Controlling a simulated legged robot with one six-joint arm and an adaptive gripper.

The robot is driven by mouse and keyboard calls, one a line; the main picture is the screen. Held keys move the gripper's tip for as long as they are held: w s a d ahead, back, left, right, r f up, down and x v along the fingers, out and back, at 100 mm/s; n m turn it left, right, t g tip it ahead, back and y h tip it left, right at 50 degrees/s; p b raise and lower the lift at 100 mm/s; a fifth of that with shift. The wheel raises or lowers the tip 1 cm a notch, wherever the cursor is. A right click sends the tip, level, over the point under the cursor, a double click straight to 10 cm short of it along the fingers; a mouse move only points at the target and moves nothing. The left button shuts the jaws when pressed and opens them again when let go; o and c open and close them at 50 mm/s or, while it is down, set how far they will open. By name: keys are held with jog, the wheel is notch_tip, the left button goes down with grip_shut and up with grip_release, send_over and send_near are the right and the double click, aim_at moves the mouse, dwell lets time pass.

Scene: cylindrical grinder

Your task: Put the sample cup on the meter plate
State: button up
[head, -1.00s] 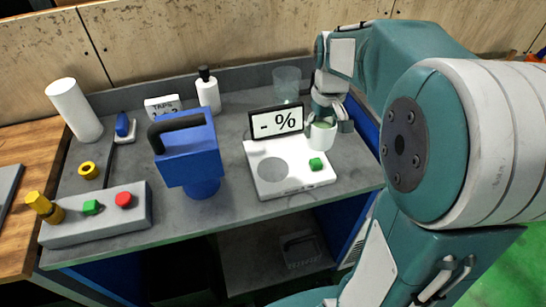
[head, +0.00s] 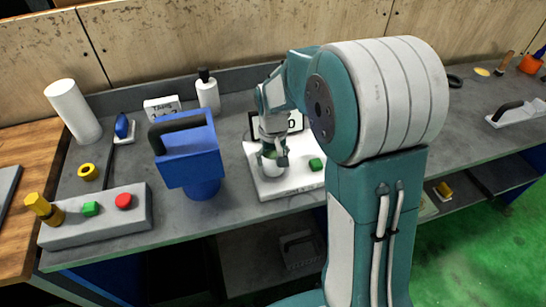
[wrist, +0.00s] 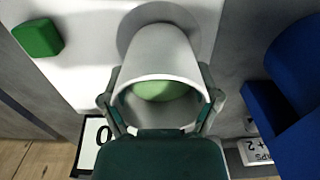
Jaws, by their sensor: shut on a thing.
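The white sample cup (head: 272,169) with pale green contents (wrist: 160,91) is between the fingers of my gripper (head: 273,153), which is shut on it. The cup looks roughly upright over the white meter (head: 300,182). In the wrist view, the grey round meter plate (wrist: 205,22) shows around the far end of the cup (wrist: 160,48); the rest of it is hidden. I cannot tell whether the cup's bottom touches the plate. The meter's display (head: 296,121) is partly hidden by my arm; a 0 shows. A green button (head: 316,164) is on the meter.
A blue device with a black handle (head: 190,155) stands close left of the meter. A control box (head: 105,215) with buttons is at the front left. A white bottle (head: 208,95) and a TAPS sign (head: 162,107) stand behind.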

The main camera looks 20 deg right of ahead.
jog(key=shift+f, duration=0.2)
jog(key=o, duration=1)
jog(key=shift+o, duration=0.2)
jog(key=shift+r, duration=0.15)
notch_tip(320, 180, up, 11)
jog(key=s+r+t, duration=0.2)
jog(key=s, duration=0.8)
jog(key=s+r+t, duration=0.3)
jog(key=s, duration=0.8)
jog(key=shift+r+t, duration=0.3)
jog(key=shift+r, duration=0.05)
